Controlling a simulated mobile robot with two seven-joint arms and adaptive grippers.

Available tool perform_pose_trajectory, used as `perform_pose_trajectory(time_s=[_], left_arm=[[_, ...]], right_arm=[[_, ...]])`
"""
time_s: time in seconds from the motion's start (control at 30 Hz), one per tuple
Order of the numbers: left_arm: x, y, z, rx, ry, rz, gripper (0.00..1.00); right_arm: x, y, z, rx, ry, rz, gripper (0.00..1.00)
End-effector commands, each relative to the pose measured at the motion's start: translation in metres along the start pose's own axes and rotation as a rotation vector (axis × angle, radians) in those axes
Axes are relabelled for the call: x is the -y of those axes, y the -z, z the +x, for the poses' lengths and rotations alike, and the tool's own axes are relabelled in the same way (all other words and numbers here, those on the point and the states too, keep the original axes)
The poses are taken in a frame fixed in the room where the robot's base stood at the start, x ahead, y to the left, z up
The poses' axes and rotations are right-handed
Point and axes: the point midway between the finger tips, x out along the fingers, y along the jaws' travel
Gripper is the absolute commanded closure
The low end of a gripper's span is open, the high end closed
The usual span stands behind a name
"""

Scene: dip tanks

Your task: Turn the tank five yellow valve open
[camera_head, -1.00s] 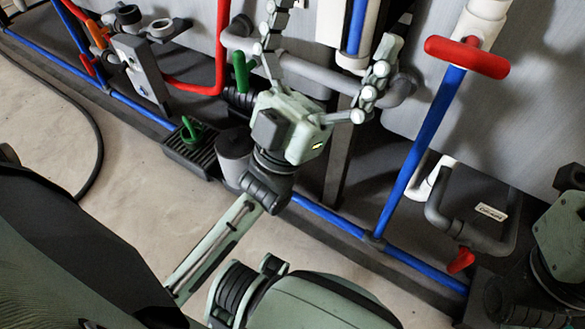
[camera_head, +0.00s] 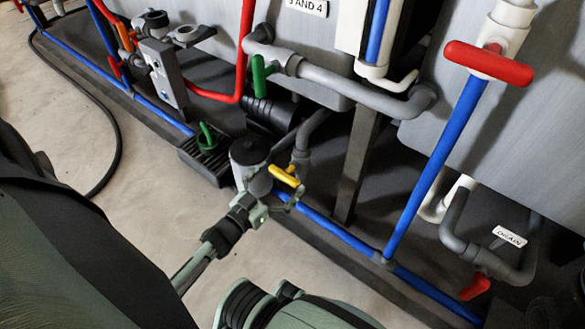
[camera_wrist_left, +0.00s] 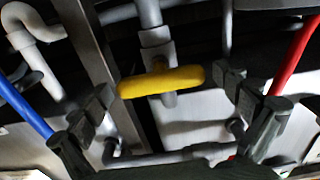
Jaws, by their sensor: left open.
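The yellow valve handle (camera_head: 285,176) sits on a grey pipe in the middle of the head view, just beyond my left gripper (camera_head: 276,198). In the left wrist view the yellow handle (camera_wrist_left: 160,80) lies crosswise near the centre, on a grey vertical pipe. My left gripper (camera_wrist_left: 165,92) is open there, one finger at the left of the handle and one at the right. Neither finger visibly touches it. In the head view my wrist and gripper hide part of the pipework below the valve. My right gripper is not in view.
A red handle (camera_head: 489,63) sits on a white pipe at right, and a small red valve (camera_head: 475,287) is near the drain label. A green handle (camera_head: 259,77) is behind the gripper. A blue pipe (camera_head: 337,228) runs along the floor.

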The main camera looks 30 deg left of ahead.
Motion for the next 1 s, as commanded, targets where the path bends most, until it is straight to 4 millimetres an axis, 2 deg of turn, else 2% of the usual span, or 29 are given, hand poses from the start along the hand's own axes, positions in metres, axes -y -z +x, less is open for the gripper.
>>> perform_pose_trajectory(time_s=[0.1, 0.3, 0.63, 1.0], left_arm=[[0.000, -0.001, 0.021, -0.002, 0.000, 0.002, 0.00], [0.000, -0.001, 0.042, -0.001, -0.001, 0.002, 0.00], [0.000, 0.000, 0.045, 0.000, -0.001, 0.001, 0.00], [-0.001, 0.000, 0.045, -0.001, -0.001, 0.001, 0.45]], right_arm=[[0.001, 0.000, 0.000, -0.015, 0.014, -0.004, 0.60], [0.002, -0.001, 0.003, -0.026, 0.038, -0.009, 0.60], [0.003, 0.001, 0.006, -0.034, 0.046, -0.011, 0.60], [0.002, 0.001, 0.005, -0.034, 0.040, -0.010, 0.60]])
